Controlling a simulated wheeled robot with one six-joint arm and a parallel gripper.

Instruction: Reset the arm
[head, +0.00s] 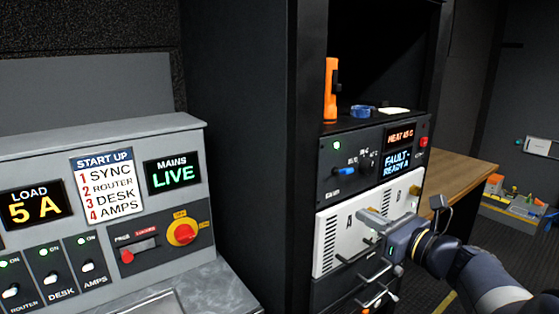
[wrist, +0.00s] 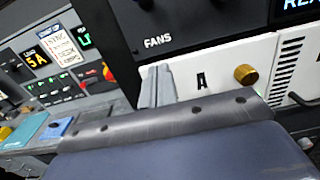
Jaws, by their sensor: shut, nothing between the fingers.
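My arm (head: 490,280) reaches in from the lower right in the head view. My gripper (head: 366,214) is shut and empty, in front of the white module marked A (head: 331,222) in the rack. Whether it touches the module cannot be told. In the wrist view my gripper's closed fingertips (wrist: 157,84) show just left of the letter A on the white module (wrist: 215,72), below the "FANS" label. A brass knob (wrist: 246,74) is to the right of that letter.
A power panel (head: 110,140) with "MAINS LIVE" and "LOAD 5 A" stands at left. An orange flashlight (head: 331,90), a blue roll (head: 361,111) and a pale item (head: 393,110) rest on the rack unit. Handles (head: 375,299) jut out below my gripper. A wooden desk (head: 455,174) stands behind at right.

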